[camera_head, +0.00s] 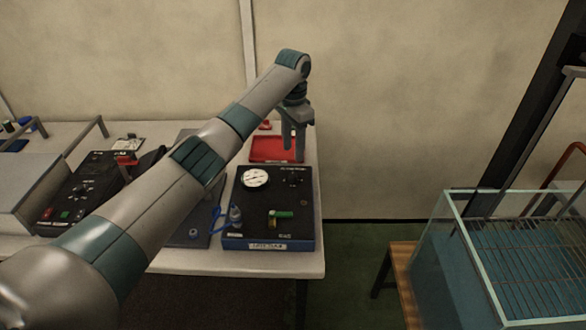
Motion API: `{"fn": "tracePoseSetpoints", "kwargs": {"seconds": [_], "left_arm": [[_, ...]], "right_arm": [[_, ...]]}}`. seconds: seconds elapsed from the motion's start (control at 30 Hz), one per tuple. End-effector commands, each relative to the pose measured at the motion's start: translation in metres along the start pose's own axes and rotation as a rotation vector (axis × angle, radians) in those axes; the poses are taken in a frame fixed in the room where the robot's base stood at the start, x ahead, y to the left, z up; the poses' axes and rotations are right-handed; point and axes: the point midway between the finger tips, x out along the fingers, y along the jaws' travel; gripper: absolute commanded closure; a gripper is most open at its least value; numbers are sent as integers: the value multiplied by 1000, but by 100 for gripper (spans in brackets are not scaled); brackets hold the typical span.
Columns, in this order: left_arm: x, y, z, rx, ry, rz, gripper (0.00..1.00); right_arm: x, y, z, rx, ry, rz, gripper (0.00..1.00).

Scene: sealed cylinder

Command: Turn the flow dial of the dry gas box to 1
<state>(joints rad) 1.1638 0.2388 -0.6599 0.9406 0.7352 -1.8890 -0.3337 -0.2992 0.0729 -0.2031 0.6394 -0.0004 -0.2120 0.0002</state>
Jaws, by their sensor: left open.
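The dry gas box (297,228) is a black-topped box with blue sides near the right end of the bench. A white round gauge (256,178) sits at its back left. A small dark knob (293,181), which looks like the flow dial, is at its back right; its setting is too small to read. A green-handled valve (281,214) lies nearer the front. My left gripper (293,155) points down, open and empty, just behind the box's back right part, in front of a red tray in the picture. My right gripper is not in view.
The red tray (262,151) is behind the box. A blue tube (218,219) hangs at the box's left. A black instrument (78,195) stands farther left on the bench (180,262). A glass tank (466,250) stands to the right, past a floor gap.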

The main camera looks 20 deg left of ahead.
Motion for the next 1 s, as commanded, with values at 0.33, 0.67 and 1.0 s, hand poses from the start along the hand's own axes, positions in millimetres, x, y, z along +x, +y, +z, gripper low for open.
{"fn": "tracePoseSetpoints", "kwargs": {"seconds": [0.33,0.67,1.0], "left_arm": [[61,0,1,0,-3,1,60],[92,0,0,1,-1,0,60],[94,0,0,1,-1,0,60]], "right_arm": [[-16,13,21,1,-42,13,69],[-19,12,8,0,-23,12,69],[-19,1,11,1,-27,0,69]]}}
